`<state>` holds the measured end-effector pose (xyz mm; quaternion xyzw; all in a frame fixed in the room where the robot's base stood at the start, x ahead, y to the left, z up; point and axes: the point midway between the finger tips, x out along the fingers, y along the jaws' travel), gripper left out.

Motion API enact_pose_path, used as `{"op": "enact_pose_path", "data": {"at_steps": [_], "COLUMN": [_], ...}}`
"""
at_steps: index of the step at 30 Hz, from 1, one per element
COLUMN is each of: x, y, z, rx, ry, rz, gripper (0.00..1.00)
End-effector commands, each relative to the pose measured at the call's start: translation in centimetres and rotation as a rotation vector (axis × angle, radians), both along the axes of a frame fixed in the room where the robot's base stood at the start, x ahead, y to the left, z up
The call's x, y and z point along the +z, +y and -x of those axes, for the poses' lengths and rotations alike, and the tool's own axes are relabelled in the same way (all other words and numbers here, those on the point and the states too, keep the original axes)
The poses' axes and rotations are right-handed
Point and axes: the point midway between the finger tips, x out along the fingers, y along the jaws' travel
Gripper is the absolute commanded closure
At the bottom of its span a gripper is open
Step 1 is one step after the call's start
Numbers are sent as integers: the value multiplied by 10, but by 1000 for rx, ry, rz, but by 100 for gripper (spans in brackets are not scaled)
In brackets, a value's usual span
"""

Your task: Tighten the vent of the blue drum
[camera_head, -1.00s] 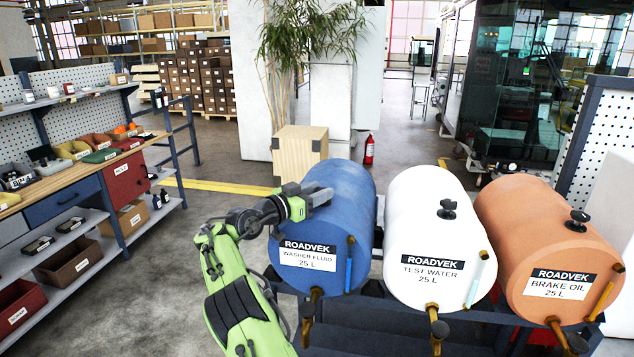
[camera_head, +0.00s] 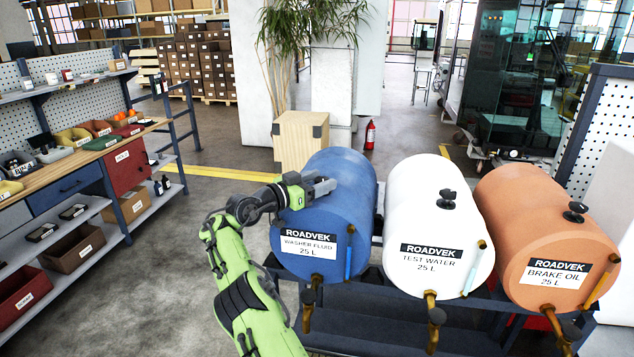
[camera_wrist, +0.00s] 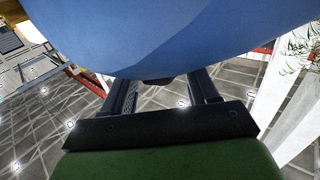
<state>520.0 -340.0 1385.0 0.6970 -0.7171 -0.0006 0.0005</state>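The blue drum (camera_head: 340,215), labelled washer fluid, lies on its side at the left of a row of drums. My gripper (camera_head: 325,185) is at its upper left side in the head view. The drum's vent is not clear there, with my gripper over that area. In the wrist view the blue drum (camera_wrist: 190,35) fills the top, and my gripper (camera_wrist: 160,88) has its two fingers apart. A small dark piece (camera_wrist: 158,81), perhaps the vent, shows between them at the drum's edge. I cannot tell whether the fingers touch it.
A white drum (camera_head: 435,225) and an orange drum (camera_head: 545,235), each with a black vent on top, stand to the right. Brass taps hang below the drums. A wooden crate (camera_head: 300,140) stands behind. A workbench with bins (camera_head: 75,172) is at left, with clear floor between.

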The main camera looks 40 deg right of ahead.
Motion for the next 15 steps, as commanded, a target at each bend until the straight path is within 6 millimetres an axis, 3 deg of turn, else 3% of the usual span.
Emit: {"op": "enact_pose_path", "data": {"at_steps": [10, 15], "x": [0, -2], "y": [3, 35], "z": [-1, -3], "rx": [2, 6], "ry": [-2, -1], "rz": [0, -1], "gripper": [33, 33]}}
